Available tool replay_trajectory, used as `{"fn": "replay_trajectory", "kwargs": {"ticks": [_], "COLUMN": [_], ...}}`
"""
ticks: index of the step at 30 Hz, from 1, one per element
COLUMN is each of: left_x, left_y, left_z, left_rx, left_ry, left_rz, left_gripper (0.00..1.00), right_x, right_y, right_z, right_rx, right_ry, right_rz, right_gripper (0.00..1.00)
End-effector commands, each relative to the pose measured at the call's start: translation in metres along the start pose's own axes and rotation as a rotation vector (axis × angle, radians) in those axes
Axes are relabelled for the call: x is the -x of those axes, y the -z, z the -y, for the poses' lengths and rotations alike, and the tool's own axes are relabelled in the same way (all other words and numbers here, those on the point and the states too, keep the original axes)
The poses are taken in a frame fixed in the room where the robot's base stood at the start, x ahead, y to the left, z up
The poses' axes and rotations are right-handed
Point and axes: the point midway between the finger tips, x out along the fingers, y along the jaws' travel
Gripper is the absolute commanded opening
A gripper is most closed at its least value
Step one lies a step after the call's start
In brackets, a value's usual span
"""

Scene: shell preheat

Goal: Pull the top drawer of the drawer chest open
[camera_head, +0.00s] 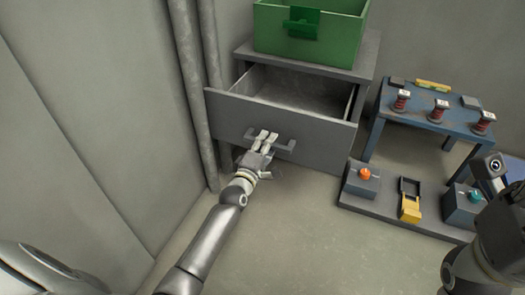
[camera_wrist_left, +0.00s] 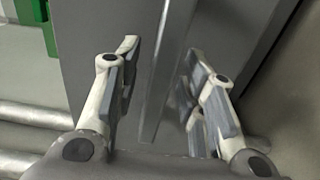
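The drawer chest (camera_head: 369,58) is grey and stands against the back wall. Its top drawer (camera_head: 215,104) is pulled out, and its inside looks empty. The drawer front carries a grey bar handle (camera_head: 285,149). My left gripper (camera_head: 264,138) is at this handle. In the left wrist view the fingers of my left gripper (camera_wrist_left: 160,85) are spread apart, with the handle bar (camera_wrist_left: 165,80) between them and a visible gap on each side. The lower part of the chest is mostly hidden behind the drawer front. My right gripper does not show; only dark parts of my right arm do.
A green bin (camera_head: 340,38) stands on top of the chest. A blue table (camera_head: 435,122) with several red spools is at the right. Below it lies a low grey platform (camera_head: 383,204) with an orange-knobbed box (camera_head: 360,181). Pipes (camera_head: 190,80) run left of the chest. The front floor is clear.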

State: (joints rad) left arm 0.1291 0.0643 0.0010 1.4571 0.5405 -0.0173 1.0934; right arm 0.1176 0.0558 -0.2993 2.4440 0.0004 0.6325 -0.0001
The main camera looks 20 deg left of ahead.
Motion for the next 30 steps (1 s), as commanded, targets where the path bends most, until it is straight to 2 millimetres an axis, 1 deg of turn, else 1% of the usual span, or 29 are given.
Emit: {"fn": "replay_trajectory", "kwargs": {"ticks": [5, 15, 18, 21, 24, 30], "left_x": [0.02, 0.082, 0.097, 0.108, 0.115, 0.119], "left_y": [0.0, 0.0, 0.0, 0.0, 0.0, 0.0], "left_z": [0.002, 0.002, 0.001, 0.001, 0.001, 0.001], "left_rx": [0.002, 0.0, 0.0, 0.0, 0.0, 0.0], "left_ry": [0.003, 0.004, 0.003, 0.003, 0.002, 0.001], "left_rz": [0.0, -0.001, 0.0, 0.0, 0.0, 0.0], "left_gripper": [0.38, 0.38, 0.38, 0.38, 0.38, 0.38], "right_x": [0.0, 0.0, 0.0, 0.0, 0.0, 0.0], "right_y": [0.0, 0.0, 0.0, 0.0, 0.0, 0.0], "right_z": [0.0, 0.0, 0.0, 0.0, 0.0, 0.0], "right_rx": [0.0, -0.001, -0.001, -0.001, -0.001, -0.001], "right_ry": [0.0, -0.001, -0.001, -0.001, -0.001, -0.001], "right_rz": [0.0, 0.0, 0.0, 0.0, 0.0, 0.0], "right_gripper": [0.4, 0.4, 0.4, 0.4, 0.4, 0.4]}}
